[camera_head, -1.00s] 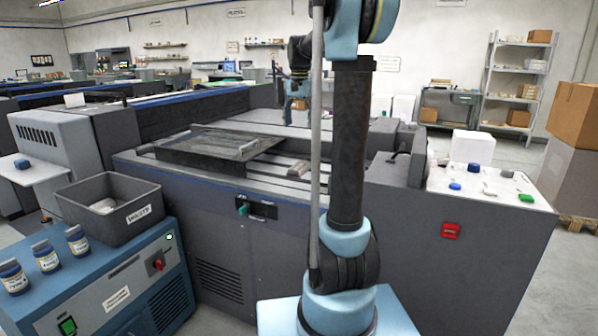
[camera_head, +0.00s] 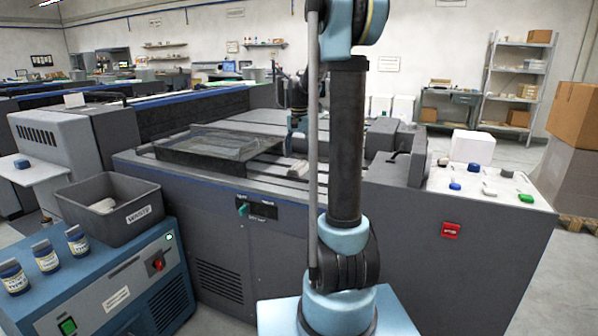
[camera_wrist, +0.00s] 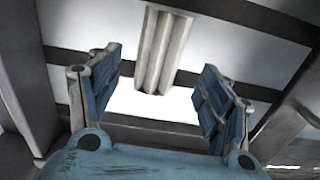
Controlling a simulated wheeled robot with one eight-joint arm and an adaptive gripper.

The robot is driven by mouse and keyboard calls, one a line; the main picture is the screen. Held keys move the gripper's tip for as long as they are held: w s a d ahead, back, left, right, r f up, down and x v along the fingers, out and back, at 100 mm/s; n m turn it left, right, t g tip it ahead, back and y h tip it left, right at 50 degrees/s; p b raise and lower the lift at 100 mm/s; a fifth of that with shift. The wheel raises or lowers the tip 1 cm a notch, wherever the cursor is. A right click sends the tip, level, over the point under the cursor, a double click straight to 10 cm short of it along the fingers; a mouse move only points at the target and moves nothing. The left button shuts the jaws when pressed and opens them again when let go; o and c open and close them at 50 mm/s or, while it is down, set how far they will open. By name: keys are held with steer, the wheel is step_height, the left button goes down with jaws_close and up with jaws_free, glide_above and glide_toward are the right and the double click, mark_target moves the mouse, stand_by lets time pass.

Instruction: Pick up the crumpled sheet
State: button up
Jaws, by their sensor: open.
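The crumpled sheet (camera_wrist: 163,50) is a pale, pleated strip in the wrist view. It lies at the top middle, between and beyond my fingertips. In the head view it is a small pale piece (camera_head: 297,169) in the open bay of the grey machine (camera_head: 215,193). My gripper (camera_wrist: 160,66) is open, with a blue-padded finger on each side and nothing held. The sheet appears clear of both fingers. In the head view my gripper (camera_head: 296,135) is small, just above the sheet and left of my arm's dark column; its fingers are hard to make out there.
A dark translucent cover (camera_head: 215,147) lies left of the sheet. A grey waste bin (camera_head: 138,215) with pale material inside stands on a blue cabinet, near several ink jars (camera_head: 46,257). A button panel (camera_head: 485,185) is at the right. Machine walls edge the bay.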

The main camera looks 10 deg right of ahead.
mark_target(299, 165)
steer(key=shift+s+f, duration=0.15)
steer(key=shift+f, duration=2.05)
steer(key=c, duration=1)
